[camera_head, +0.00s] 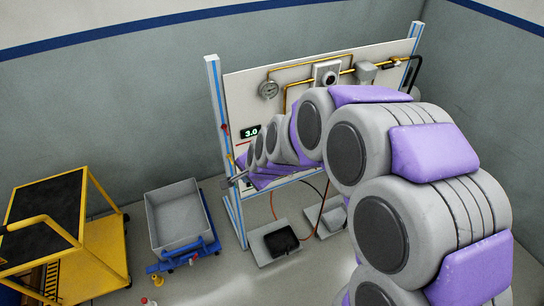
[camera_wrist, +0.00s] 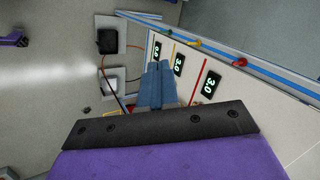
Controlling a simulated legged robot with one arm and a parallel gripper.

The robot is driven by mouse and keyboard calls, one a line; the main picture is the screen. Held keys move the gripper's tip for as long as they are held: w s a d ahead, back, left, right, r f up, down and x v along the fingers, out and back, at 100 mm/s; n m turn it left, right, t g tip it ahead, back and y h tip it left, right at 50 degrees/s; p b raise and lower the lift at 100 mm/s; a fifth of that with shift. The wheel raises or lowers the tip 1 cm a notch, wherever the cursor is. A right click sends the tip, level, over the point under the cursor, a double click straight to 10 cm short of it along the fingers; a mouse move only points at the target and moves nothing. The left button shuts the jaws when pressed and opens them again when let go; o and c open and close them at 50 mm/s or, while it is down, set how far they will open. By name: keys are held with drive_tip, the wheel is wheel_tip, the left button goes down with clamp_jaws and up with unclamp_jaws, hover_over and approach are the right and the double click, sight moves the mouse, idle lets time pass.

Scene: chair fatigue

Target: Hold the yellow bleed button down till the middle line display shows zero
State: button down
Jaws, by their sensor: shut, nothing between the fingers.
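The yellow bleed button (camera_wrist: 196,43) sticks up from the panel's blue-edged rail in the wrist view, between a green and a red one. The middle line display (camera_wrist: 179,63) reads 3.0. The display (camera_wrist: 209,87) nearer the camera also reads 3.0; the far one (camera_wrist: 156,52) is too small to read surely. My gripper (camera_wrist: 160,66) is shut and empty, its fingers in front of the panel face beside the displays, apart from the yellow button.
The red button (camera_wrist: 240,62) and green button (camera_wrist: 158,22) stand on either side. My arm covers much of the panel (camera_head: 240,90) in the head view. A grey bin (camera_head: 172,215) on a blue cart and a yellow cart (camera_head: 100,245) stand left. Pads lie on the floor below.

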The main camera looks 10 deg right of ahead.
drive_tip(key=w+d+f+m+t+h+b, duration=0.2)
drive_tip(key=w+f+m+t+h, duration=0.3)
drive_tip(key=w+f+m, duration=1)
drive_tip(key=w+d+f+m+t+h+b, duration=0.1)
drive_tip(key=d+f+m+t+h+b, duration=0.2)
drive_tip(key=d+f, duration=0.6)
drive_tip(key=shift+w+d+f+m+t+h, duration=0.15)
drive_tip(key=shift+w+d+m+t+h, duration=0.15)
drive_tip(key=shift+d+m+t+h, duration=1.35)
drive_tip(key=shift+m+g+h, duration=0.25)
drive_tip(key=shift+g+h, duration=0.2)
drive_tip(key=shift+h, duration=0.2)
drive_tip(key=w+a, duration=0.2)
drive_tip(key=w, duration=0.6)
drive_tip(key=shift+w, duration=0.25)
